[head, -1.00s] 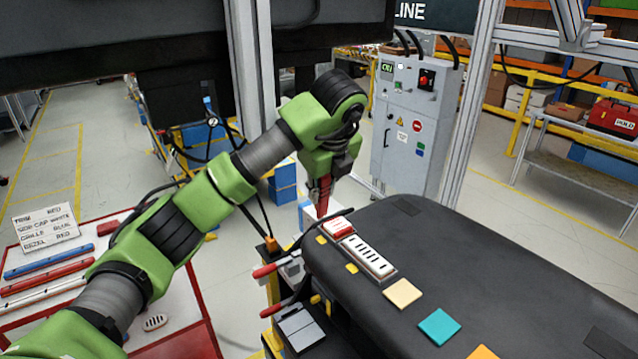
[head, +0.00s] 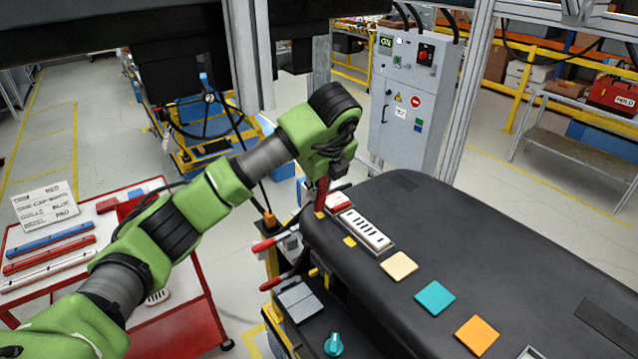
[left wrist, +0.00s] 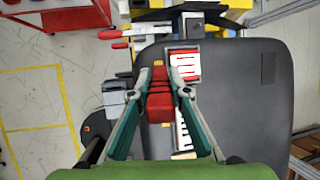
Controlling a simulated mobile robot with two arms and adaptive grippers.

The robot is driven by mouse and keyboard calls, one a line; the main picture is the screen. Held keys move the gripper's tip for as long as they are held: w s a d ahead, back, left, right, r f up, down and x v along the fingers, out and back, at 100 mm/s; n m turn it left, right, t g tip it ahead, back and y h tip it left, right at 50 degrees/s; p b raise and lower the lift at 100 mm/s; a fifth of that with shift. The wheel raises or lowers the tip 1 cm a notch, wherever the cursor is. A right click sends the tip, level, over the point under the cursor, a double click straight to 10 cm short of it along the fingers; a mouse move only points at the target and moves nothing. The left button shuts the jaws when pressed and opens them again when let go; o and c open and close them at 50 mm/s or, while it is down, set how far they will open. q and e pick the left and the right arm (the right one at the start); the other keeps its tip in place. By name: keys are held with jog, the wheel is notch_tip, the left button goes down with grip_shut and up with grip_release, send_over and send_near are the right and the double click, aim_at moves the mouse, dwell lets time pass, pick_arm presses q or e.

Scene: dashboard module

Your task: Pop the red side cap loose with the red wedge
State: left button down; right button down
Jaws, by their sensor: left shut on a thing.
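The dark dashboard (head: 440,235) carries the red side cap (head: 340,203) at its left end, beside a white slotted grille (head: 366,231). In the left wrist view the cap (left wrist: 184,64) is red with white slots and sits in its place. My left gripper (head: 324,182) is shut on the red wedge (head: 321,197), which points down just left of the cap. In the left wrist view the wedge (left wrist: 160,106) is between the fingers (left wrist: 161,88). Whether its tip touches the cap's edge I cannot tell. My right gripper is out of view.
Yellow tabs (head: 349,242) and beige, teal (head: 435,298) and orange squares lie on the dashboard. Red-handled clamps (head: 264,245) stand at its left edge. A red cart (head: 180,325) with coloured trim strips and a sign (head: 46,204) stands left. A grey cabinet (head: 407,115) stands behind.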

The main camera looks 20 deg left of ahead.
pick_arm(q)
jog(key=shift+f, duration=0.1)
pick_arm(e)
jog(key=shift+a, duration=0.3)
pick_arm(q)
jog(key=shift+s+f, duration=0.1)
jog(key=shift+f, duration=0.1)
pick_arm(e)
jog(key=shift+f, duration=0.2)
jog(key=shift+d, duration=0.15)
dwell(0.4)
pick_arm(q)
jog(key=shift+w+r, duration=0.2)
jog(key=shift+r, duration=0.8)
jog(key=shift+s+r, duration=0.1)
jog(key=shift+r, duration=2.6)
jog(key=shift+r, duration=0.1)
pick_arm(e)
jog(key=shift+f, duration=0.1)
